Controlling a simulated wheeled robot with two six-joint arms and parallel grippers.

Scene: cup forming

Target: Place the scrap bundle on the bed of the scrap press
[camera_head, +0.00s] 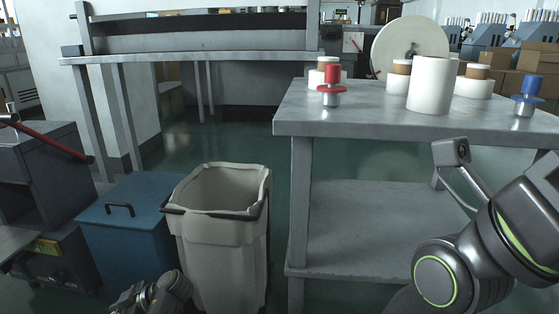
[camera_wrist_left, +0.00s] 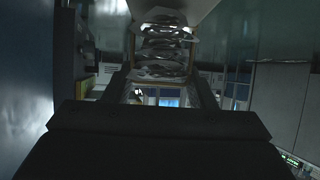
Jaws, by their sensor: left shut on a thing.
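The scrap bundle (camera_wrist_left: 165,52), a stack of crumpled silvery layers, shows in the left wrist view between the fingers of my left gripper (camera_wrist_left: 162,88), which is shut on it. In the head view, part of my left arm shows at the bottom edge; the bundle and the left fingertips do not show there. The scrap press (camera_head: 62,178), a dark grey machine with a red lever (camera_head: 55,144), stands at the left edge of the head view, partly cut off. A grey flat surface at its front may be its bed. My right arm shows at the right; its gripper is out of view.
A blue lidded bin (camera_head: 125,240) and an open whitish waste bin (camera_head: 222,245) stand right of the press. A metal table (camera_head: 380,122) with white rolls and red and blue knobbed pieces stands at the right. Green floor lies open behind the bins.

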